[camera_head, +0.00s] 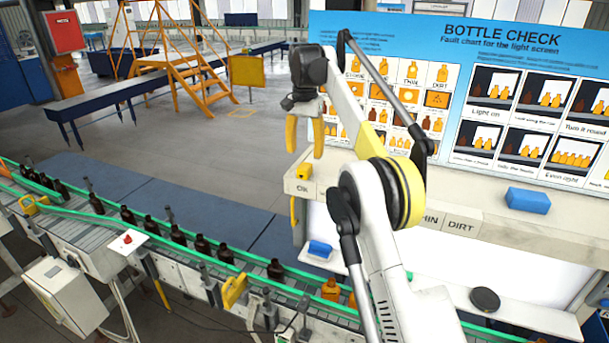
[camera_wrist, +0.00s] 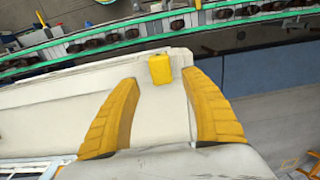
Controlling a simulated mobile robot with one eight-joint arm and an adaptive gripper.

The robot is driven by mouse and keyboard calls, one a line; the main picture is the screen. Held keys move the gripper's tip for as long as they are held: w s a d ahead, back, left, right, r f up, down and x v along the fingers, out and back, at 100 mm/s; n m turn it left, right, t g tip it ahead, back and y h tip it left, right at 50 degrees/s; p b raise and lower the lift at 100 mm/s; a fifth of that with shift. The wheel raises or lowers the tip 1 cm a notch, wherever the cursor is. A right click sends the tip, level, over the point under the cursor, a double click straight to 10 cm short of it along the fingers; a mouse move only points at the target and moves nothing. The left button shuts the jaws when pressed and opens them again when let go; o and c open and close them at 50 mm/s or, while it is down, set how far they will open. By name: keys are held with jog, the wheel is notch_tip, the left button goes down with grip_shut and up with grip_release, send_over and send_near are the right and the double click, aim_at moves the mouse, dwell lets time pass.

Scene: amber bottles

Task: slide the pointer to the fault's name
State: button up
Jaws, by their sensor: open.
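A small yellow block, which looks like the pointer (camera_head: 304,171), sits at the left end of the white ledge (camera_head: 462,240), by the label OK. The labels DIRT and one ending in "HIN" show farther right on its front; my arm hides those between. My gripper (camera_head: 304,152) is open and points down just above the yellow block. In the wrist view the yellow block (camera_wrist: 160,69) shows beyond and between the two yellow fingertips (camera_wrist: 160,80), with no visible contact. The fault chart (camera_head: 510,50) stands behind the ledge, partly covered by my arm.
A blue block (camera_head: 527,200) lies on the ledge at the right. Below are a smaller blue block (camera_head: 319,249) and a black disc (camera_head: 485,300). A conveyor with green rails (camera_head: 205,256) carries several dark bottles at the lower left, with amber bottles (camera_head: 331,289) farther along.

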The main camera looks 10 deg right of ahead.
aim_at(305, 166)
notch_tip(305, 166, down, 7)
jog(key=shift+r, duration=0.1)
dwell(0.3)
grip_shut()
